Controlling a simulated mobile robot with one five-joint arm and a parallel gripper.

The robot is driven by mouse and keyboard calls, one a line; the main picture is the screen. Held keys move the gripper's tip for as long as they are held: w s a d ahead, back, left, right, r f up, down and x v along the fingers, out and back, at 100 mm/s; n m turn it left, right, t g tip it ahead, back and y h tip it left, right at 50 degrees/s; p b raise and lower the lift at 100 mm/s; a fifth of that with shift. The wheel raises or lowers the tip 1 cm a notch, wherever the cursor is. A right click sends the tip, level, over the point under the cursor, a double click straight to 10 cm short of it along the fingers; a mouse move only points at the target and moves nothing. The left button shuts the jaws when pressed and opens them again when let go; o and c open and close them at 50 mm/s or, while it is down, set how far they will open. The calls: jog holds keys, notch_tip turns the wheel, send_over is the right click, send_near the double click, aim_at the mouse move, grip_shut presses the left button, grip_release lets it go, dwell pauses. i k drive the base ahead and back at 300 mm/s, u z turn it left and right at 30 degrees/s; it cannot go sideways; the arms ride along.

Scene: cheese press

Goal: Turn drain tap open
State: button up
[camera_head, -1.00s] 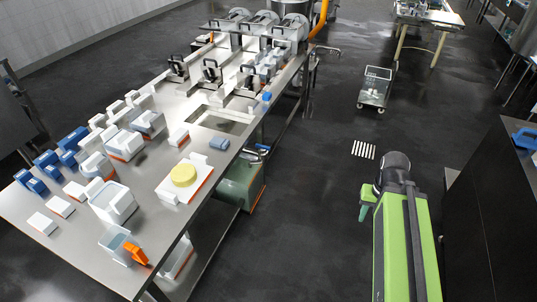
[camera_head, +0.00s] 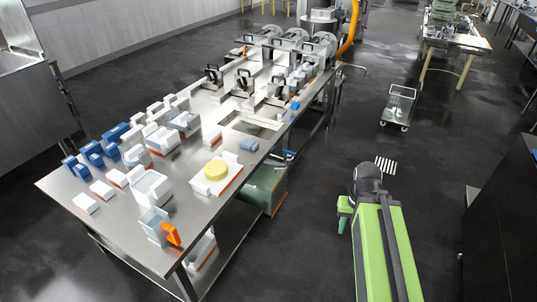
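What looks like the drain tap (camera_head: 284,155), small with a blue part, sits at the right edge of the steel table, just above a green tank (camera_head: 265,188). Its exact handle position is too small to tell. My green arm rises at the lower right, with a dark rounded joint at its far end. A small green part beside that joint seems to be my gripper (camera_head: 343,212). It is out over the floor, right of the tank and apart from the tap. Its fingers are not clear, and I see nothing held.
Dark floor between table and arm is clear.

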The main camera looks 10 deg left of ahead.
aim_at(289, 153)
jog(key=u, duration=0.4)
jog(key=i, duration=1)
jog(key=z, duration=0.05)
